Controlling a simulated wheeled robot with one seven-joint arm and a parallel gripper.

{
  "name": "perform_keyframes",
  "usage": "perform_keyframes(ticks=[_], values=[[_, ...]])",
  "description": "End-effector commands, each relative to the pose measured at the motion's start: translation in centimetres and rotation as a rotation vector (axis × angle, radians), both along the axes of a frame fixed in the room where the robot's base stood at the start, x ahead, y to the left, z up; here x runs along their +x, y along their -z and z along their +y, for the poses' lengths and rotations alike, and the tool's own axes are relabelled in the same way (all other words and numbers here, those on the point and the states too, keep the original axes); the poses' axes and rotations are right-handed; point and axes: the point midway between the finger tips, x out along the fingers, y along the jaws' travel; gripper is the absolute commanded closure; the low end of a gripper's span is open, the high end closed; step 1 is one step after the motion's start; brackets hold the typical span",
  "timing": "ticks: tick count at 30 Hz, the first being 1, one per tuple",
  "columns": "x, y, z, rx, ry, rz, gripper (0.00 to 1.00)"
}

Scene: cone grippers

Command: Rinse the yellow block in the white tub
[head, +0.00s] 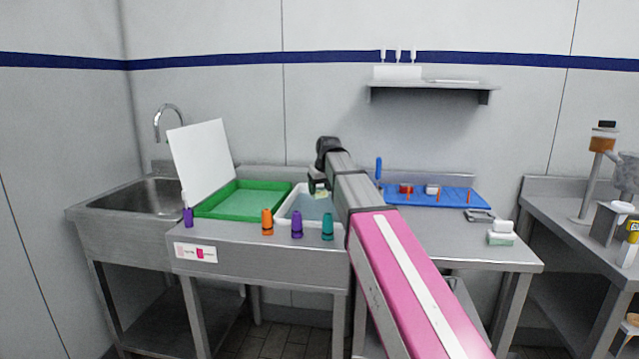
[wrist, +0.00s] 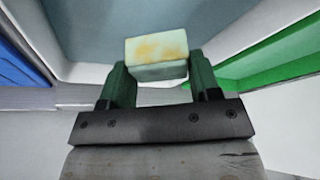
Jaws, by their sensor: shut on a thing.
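The pale yellow block (wrist: 157,48) shows blotchy yellow patches on its upper face in the wrist view. My gripper (wrist: 155,82) is shut on it, with a green finger on each side. In the head view the block (head: 320,193) is small, under the end of my arm. My gripper (head: 319,184) is over the white tub (head: 281,215), which holds grey-blue water (head: 312,207). The block looks to be above the water; the exact gap cannot be told. My arm hides the tub's right side.
A green tray (head: 208,213) with a white board (head: 201,159) stands left of the tub. Orange (head: 267,222), purple (head: 297,225) and teal (head: 327,227) cones stand along the front edge. A blue board (head: 455,198) lies right; a sink (head: 150,195) is far left.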

Motion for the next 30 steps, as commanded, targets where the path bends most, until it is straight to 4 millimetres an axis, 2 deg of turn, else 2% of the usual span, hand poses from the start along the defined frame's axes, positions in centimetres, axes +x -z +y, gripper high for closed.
perform_keyframes(ticks=[18,30], values=[[0.0,5.4,0.0,0.000,0.001,0.001,0.68],[0.0,8.1,0.0,0.000,0.000,0.000,0.68]])
